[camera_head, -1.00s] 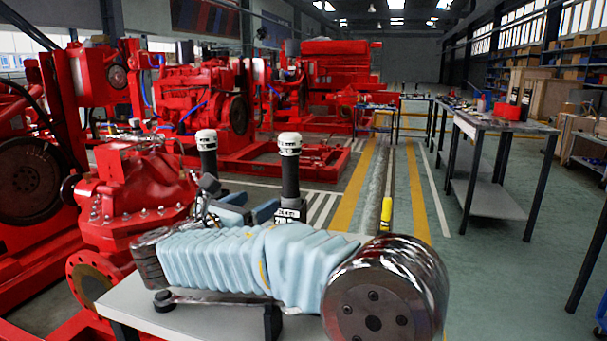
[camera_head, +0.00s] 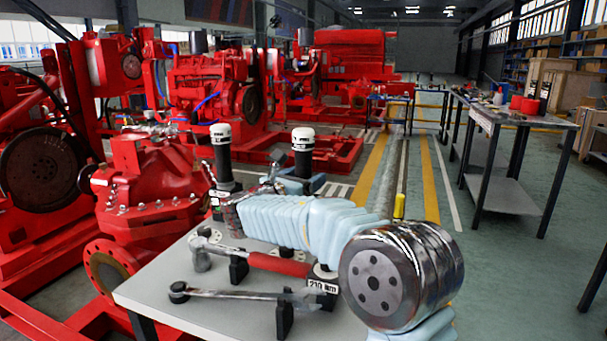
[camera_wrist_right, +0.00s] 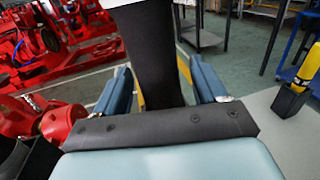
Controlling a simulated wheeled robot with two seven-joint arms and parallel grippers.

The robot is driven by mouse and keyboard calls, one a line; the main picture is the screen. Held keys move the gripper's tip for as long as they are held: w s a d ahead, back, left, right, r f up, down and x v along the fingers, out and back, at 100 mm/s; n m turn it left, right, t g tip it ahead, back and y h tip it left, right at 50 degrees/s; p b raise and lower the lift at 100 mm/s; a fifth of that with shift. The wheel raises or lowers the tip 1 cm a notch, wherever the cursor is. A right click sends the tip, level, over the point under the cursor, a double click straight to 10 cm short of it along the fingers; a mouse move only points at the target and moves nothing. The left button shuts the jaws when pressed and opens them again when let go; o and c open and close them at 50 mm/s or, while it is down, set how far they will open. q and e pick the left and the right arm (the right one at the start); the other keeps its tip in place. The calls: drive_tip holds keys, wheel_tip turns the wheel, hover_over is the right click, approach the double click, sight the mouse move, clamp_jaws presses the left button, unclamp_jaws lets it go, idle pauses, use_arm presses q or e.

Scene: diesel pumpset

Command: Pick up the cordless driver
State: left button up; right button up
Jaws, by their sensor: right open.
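Two black upright tools with white tops stand on the grey table, a left one (camera_head: 222,160) and a right one (camera_head: 302,158). They look like drivers, but I cannot tell for sure which is the cordless driver. My right gripper (camera_head: 302,183) is open, with its blue fingers around the lower part of the right tool. In the right wrist view, the black body of this tool (camera_wrist_right: 150,55) stands between the open fingers of my gripper (camera_wrist_right: 162,88). Contact is not clear. Its lower end is hidden by the gripper. My left gripper is not in view.
On the table (camera_head: 150,288) lie a red-handled wrench (camera_head: 278,264) and a long grey wrench (camera_head: 235,294) on black stands, close to my right arm. A yellow-handled tool (camera_head: 399,206) stands behind my arm. A red pump (camera_head: 150,200) is at the left.

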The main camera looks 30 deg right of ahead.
clamp_jaws()
idle(0.4)
wheel_tip(320, 180, up, 18)
drive_tip(key=p, duration=0.2)
hover_over(304, 130)
drive_tip(key=shift+w, duration=0.15)
idle(0.4)
drive_tip(key=c, duration=0.6)
unclamp_jaws()
clamp_jaws()
